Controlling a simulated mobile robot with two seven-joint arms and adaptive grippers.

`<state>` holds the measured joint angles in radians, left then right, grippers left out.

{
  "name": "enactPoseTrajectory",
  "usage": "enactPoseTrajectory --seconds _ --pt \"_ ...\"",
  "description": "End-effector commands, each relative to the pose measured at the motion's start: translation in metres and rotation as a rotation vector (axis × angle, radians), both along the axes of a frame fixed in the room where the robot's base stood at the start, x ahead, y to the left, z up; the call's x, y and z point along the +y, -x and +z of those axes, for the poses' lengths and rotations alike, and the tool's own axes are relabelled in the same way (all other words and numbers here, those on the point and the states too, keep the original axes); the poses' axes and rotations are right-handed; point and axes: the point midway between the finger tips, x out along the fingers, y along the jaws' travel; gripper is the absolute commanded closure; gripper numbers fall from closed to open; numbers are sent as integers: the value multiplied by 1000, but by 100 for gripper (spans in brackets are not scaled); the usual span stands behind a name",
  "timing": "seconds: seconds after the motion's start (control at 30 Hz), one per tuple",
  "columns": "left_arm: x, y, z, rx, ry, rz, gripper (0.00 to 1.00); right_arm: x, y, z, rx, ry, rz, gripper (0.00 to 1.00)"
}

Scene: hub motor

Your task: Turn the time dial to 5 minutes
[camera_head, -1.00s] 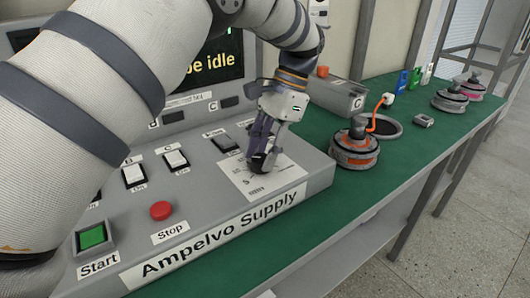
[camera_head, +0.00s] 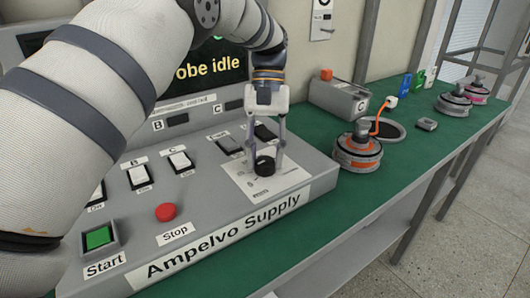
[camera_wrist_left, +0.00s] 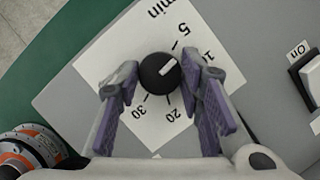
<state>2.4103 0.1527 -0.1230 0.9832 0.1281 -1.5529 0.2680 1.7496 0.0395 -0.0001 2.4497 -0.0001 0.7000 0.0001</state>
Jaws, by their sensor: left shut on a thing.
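The time dial (camera_head: 264,166) is a round black knob on a white label plate on the sloped grey panel. My left gripper (camera_head: 265,158) points down over it with a finger on each side, shut on the dial. In the left wrist view, the dial (camera_wrist_left: 160,73) sits between the purple-grey fingertips (camera_wrist_left: 163,76). Its white pointer mark aims up and right, between the 5 and the 10, seemingly closer to the 10. The 20 and 30 marks show below the dial. A fingertip partly covers the 10. My right gripper is not in view.
The Ampelvo Supply panel (camera_head: 232,232) carries rocker switches, a red stop button (camera_head: 166,212) and a green start button (camera_head: 98,237). A hub motor (camera_head: 358,153) with an orange cable stands right of it on the green bench top (camera_head: 385,190). More motors stand farther back.

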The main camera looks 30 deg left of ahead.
Motion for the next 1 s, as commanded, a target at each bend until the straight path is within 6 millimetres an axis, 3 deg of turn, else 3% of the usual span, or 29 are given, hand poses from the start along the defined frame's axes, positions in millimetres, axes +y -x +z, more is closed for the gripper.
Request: enactPoseTrajectory --seconds 0.4,1.0 --pt "1 2 0 4 1 243 94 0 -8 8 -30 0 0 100" --pt "1 2 -2 5 1 310 94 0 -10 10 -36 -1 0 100"
